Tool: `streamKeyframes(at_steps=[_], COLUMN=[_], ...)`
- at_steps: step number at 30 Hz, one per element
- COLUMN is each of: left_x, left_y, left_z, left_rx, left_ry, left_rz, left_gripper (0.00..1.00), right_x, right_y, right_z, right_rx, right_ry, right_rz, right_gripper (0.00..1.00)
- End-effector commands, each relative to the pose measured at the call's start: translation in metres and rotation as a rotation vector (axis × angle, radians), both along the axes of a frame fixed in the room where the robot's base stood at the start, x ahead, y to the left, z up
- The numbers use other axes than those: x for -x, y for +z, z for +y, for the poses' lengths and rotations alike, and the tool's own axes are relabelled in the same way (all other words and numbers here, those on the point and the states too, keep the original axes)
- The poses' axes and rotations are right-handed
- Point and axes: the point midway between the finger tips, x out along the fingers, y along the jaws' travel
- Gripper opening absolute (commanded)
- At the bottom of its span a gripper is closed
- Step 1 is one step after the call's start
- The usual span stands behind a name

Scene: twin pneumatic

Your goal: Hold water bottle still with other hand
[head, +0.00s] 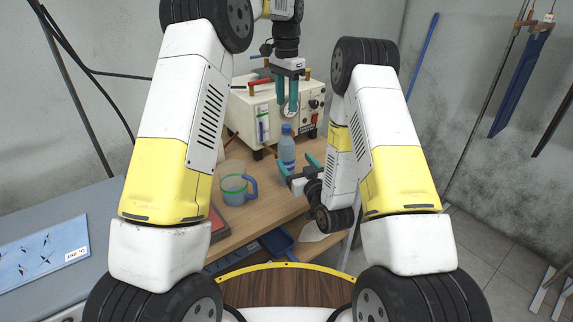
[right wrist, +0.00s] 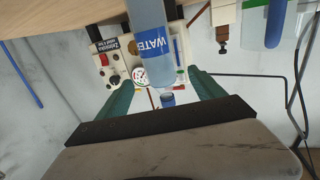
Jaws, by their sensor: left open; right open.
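The water bottle (head: 286,155) is clear blue with a blue cap and stands upright on the wooden table, in front of the cream machine. My right gripper (head: 294,161) is open, low beside the bottle on its near right side. In the right wrist view, which is upside down, the bottle (right wrist: 152,40) with its WATER label lies in the gap between the two open teal fingers (right wrist: 162,92); whether either finger touches it I cannot tell. My left gripper (head: 287,108) is open and empty, pointing down above the bottle's cap, in front of the machine.
The cream machine (head: 238,112) with a gauge and red handle stands behind the bottle. A blue-handled mug (head: 234,188) stands left of the bottle. A blue bin (head: 277,240) is below the table's front edge. Bare tabletop (head: 262,215) shows in front of the mug.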

Motion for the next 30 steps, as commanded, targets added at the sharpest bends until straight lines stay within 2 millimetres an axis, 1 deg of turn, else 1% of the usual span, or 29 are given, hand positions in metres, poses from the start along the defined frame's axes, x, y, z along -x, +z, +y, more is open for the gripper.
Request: streamKeyframes(at_steps=[2,12,15,19,26,27,29,30], left_x=[0.0,0.0,0.0,0.0,0.0,0.0,0.0,0.0], left_y=[0.0,0.0,0.0,0.0,0.0,0.0,0.0,0.0], left_z=[0.0,0.0,0.0,0.0,0.0,0.0,0.0,0.0], left_rx=[-0.001,0.0,0.0,0.0,0.0,0.0,0.0,0.0], left_ry=[-0.001,0.0,0.001,0.001,0.001,0.001,0.001,0.001], left_rz=[0.001,0.0,0.0,0.0,0.0,0.0,0.0,0.0], left_gripper=[0.45,0.45,0.45,0.45,0.45,0.45,0.45,0.45], right_x=[-0.007,-0.054,-0.063,-0.069,-0.07,-0.07,-0.07,-0.07], right_y=[0.0,0.001,0.001,0.0,0.0,0.0,0.0,0.0], right_z=[0.003,0.021,0.025,0.027,0.027,0.027,0.027,0.027], right_rx=[-0.002,-0.002,-0.001,0.0,0.0,0.0,0.0,0.0], right_ry=[0.001,0.0,0.0,0.0,0.0,0.0,0.0,0.0], right_rz=[-0.005,-0.005,-0.003,-0.001,-0.001,-0.001,-0.001,-0.001], right_gripper=[0.78,0.78,0.78,0.78,0.78,0.76,0.64,0.56])
